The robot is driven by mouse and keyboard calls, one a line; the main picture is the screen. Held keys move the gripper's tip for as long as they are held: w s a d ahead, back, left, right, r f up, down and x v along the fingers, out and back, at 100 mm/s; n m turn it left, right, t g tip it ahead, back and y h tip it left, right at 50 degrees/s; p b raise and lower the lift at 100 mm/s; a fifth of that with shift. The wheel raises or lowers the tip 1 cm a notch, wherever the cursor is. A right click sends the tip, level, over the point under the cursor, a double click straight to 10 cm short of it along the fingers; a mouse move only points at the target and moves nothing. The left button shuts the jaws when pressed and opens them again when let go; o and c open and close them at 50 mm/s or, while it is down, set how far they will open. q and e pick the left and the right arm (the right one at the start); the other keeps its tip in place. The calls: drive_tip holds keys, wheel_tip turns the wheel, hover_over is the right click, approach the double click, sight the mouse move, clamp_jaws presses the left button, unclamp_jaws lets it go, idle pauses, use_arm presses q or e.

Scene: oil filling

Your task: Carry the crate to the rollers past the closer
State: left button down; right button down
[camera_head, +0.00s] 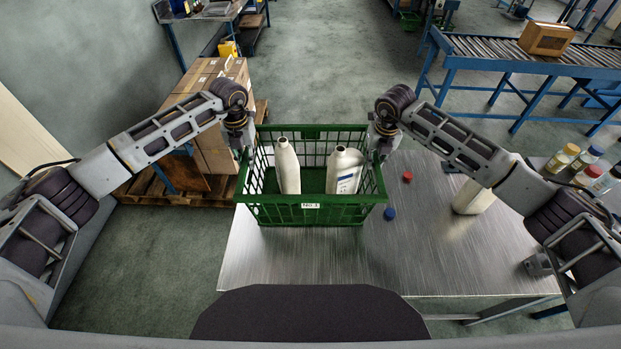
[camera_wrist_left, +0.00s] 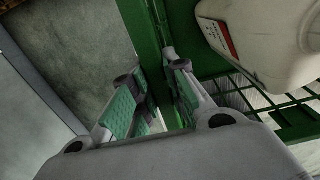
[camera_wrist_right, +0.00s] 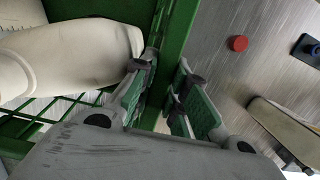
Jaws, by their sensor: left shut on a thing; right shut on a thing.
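The green crate (camera_head: 311,215) is between my two grippers at the left part of the metal table in the head view, over its left edge. I cannot tell whether it touches the tabletop. Two white bottles stand in it, a slim one (camera_head: 287,165) and a wider one with a label (camera_head: 344,170). My left gripper (camera_head: 243,150) is shut on the crate's left rim, which runs between its fingers in the left wrist view (camera_wrist_left: 160,95). My right gripper (camera_head: 380,148) is shut on the right rim, seen in the right wrist view (camera_wrist_right: 165,95). The rollers (camera_head: 490,48) are at the back right.
The metal table (camera_head: 450,265) holds a red cap (camera_head: 407,176), a blue cap (camera_head: 389,213) and a pale bottle (camera_head: 473,197). Several small bottles (camera_head: 562,157) stand at the right. A cardboard box (camera_head: 547,38) sits on the rollers. Stacked cartons (camera_head: 215,140) are on a pallet at the left.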

use_arm(q)
drive_tip(key=shift+r, duration=0.25)
use_arm(e)
drive_tip(key=shift+r, duration=0.3)
